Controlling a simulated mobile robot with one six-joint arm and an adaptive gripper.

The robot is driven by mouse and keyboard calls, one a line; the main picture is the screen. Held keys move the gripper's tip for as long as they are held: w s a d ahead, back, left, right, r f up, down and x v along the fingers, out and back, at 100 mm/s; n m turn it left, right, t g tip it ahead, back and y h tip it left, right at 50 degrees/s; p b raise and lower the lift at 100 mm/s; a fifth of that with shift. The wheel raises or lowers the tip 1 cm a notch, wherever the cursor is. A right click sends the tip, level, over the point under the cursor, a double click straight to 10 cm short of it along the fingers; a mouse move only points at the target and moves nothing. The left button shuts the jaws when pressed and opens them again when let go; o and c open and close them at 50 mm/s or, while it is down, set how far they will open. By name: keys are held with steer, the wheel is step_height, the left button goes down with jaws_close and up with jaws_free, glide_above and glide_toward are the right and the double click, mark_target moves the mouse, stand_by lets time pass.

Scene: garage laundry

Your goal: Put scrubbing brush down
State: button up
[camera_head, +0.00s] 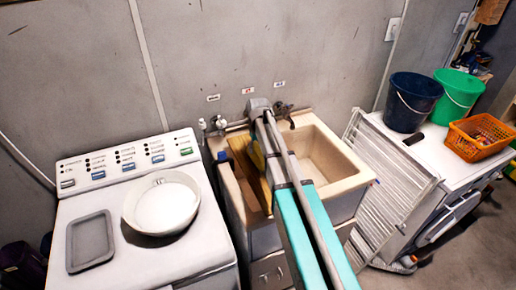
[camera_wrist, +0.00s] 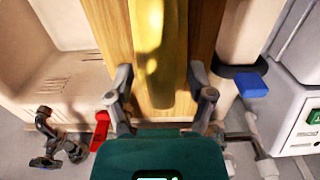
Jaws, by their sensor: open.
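A long, smooth yellow object (camera_wrist: 160,45) lies on a wooden board (camera_wrist: 112,25) in the wrist view. It may be the scrubbing brush, but no bristles show. My gripper (camera_wrist: 160,82) is open, with one finger on each side of the near end of the yellow object. I see a gap between each finger and it. In the head view the yellow object (camera_head: 257,156) shows only partly beside my arm, on the wooden board (camera_head: 243,165) at the left of the sink (camera_head: 338,190). My fingertips are hidden there.
A washing machine (camera_head: 150,262) with a white basin (camera_head: 165,208) and grey tray (camera_head: 90,240) stands left. A drying rack (camera_head: 390,190) leans right. Beyond it, a white machine holds a dark blue bucket (camera_head: 412,105), green bucket (camera_head: 458,95) and orange basket (camera_head: 470,147). Taps (camera_head: 284,110) stand behind the sink.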

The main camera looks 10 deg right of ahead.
step_height(320, 180, up, 11)
steer(key=p, duration=1.1)
steer(key=shift+r, duration=0.2)
stand_by(0.5)
steer(key=s+m, duration=0.2)
steer(key=s, duration=2.1)
steer(key=shift+s, duration=0.35)
step_height(320, 180, down, 7)
steer(key=b, duration=0.6)
steer(key=shift+r+b, duration=0.15)
steer(key=shift+b, duration=0.25)
